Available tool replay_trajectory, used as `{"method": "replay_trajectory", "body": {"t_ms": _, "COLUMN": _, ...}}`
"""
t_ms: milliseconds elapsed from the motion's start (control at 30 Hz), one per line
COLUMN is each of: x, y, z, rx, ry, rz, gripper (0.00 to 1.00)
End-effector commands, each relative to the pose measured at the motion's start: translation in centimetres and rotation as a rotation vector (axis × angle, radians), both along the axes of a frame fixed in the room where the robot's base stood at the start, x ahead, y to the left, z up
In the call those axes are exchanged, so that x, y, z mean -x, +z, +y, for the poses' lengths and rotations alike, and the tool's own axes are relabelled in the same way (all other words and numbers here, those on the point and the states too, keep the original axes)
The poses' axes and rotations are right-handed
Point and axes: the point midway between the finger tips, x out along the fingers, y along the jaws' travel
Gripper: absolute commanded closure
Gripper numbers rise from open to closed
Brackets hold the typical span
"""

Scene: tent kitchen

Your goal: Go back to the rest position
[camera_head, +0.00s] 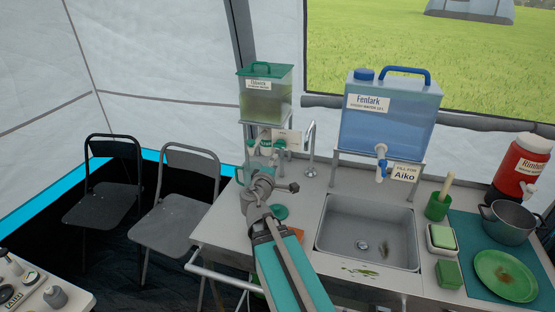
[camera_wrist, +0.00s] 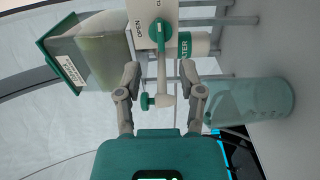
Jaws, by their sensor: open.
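My gripper (camera_head: 262,170) is at the end of my raised arm, over the left end of the counter and in front of the green-lidded water container (camera_head: 265,98). In the wrist view my gripper (camera_wrist: 160,85) has its two fingers spread apart, with nothing held between them. A green valve knob and pale lever (camera_wrist: 164,88) show beyond the fingers, on a white plate marked with "OPEN". A clear teal cup (camera_wrist: 248,100) is to the right of the fingers, apart from them. In the head view my gripper partly hides the cup (camera_head: 242,175).
A blue water container (camera_head: 388,120) stands on a rack behind the sink (camera_head: 368,232). A red jug (camera_head: 518,165), a pot (camera_head: 508,222) and a green plate (camera_head: 505,275) are at right. Two folding chairs (camera_head: 180,208) stand left of the counter. A control box (camera_head: 40,285) shows lower left.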

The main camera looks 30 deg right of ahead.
Motion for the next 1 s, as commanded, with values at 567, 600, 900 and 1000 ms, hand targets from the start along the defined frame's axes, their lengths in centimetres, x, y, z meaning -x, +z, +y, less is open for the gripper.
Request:
{"method": "replay_trajectory", "body": {"t_ms": 567, "x": 0.47, "y": 0.0, "z": 0.47, "rx": 0.0, "ry": 0.0, "rz": 0.0, "gripper": 0.5}}
{"method": "replay_trajectory", "body": {"t_ms": 600, "x": 0.47, "y": 0.0, "z": 0.47, "rx": 0.0, "ry": 0.0, "rz": 0.0, "gripper": 0.5}}
{"method": "replay_trajectory", "body": {"t_ms": 900, "x": 0.82, "y": -0.25, "z": 0.4, "rx": -0.053, "ry": -0.025, "rz": -0.006, "gripper": 0.5}}
{"method": "replay_trajectory", "body": {"t_ms": 1000, "x": 1.27, "y": -0.69, "z": 0.34, "rx": -0.119, "ry": -0.059, "rz": -0.01, "gripper": 0.5}}
